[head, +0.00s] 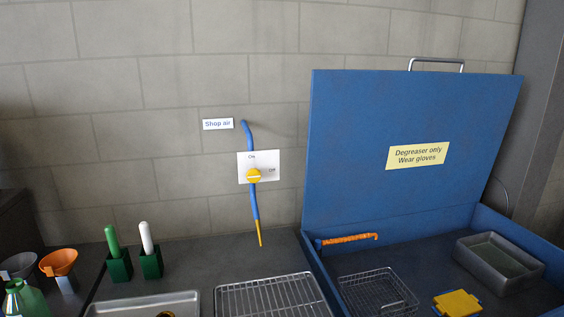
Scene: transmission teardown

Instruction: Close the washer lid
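The washer's blue lid (350,150) stands raised and upright at the back of the blue washer (518,232) on the right. A metal handle (437,61) sits on the lid's top edge. A yellow label reading "Degreaser only, Wear gloves" (418,155) is on the lid's face. The washer's near part is cut off by the frame. Neither of my grippers shows in the head view.
Inside the washer are a wire basket (378,292), a grey tray (500,262), a yellow item (457,303) and an orange-handled tool (347,239). A wire rack (270,298), a metal tray (145,305) and green holders (119,265) stand left. An air hose (255,200) hangs on the wall.

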